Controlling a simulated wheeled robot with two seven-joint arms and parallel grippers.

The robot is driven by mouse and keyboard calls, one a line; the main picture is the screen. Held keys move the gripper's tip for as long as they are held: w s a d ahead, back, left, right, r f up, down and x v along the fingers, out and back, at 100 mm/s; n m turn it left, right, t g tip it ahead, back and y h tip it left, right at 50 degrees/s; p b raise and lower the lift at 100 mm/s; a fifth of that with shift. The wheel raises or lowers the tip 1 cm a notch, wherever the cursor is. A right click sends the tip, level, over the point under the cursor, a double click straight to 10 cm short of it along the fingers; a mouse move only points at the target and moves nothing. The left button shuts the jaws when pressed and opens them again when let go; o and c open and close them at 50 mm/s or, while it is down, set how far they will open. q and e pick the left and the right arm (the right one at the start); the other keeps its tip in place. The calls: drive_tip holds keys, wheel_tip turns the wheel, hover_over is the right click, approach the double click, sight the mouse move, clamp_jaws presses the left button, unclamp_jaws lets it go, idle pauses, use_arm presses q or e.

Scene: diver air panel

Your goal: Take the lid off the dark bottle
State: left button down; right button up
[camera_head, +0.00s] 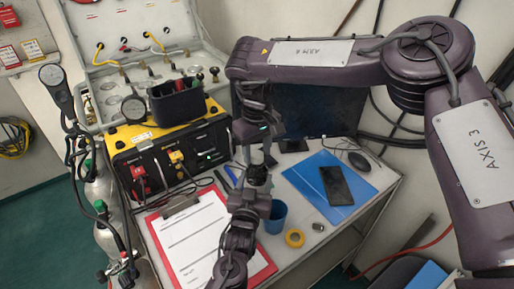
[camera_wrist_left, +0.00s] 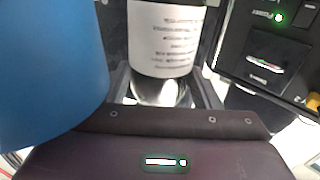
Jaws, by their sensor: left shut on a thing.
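The dark bottle with a white label (camera_wrist_left: 165,35) stands between the fingers of my left gripper (camera_wrist_left: 165,100) in the left wrist view. In the head view the dark bottle (camera_head: 258,174) is small and mostly hidden by my left gripper (camera_head: 255,186), which is shut on it. My right gripper (camera_head: 267,156) points down from above, close over the bottle's top. The lid is hard to make out against the dark grippers. I cannot tell whether the right fingers touch it or are shut.
A blue cup (camera_head: 276,216) is close beside the left gripper. The yellow air panel (camera_head: 125,139) stands at left.

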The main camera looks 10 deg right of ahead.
drive_tip(key=c, duration=0.9)
drive_tip(key=shift+o, duration=0.2)
drive_tip(key=n, duration=1.8)
drive_tip(key=shift+n, duration=0.4)
drive_tip(key=n, duration=0.4)
drive_tip(key=shift+r, duration=0.1)
drive_tip(key=n, duration=1.9)
drive_tip(key=shift+n, duration=0.4)
drive_tip(key=n, duration=0.6)
drive_tip(key=shift+r+n, duration=0.1)
drive_tip(key=shift+n, duration=0.3)
drive_tip(key=n, duration=0.4)
drive_tip(key=shift+n, duration=0.4)
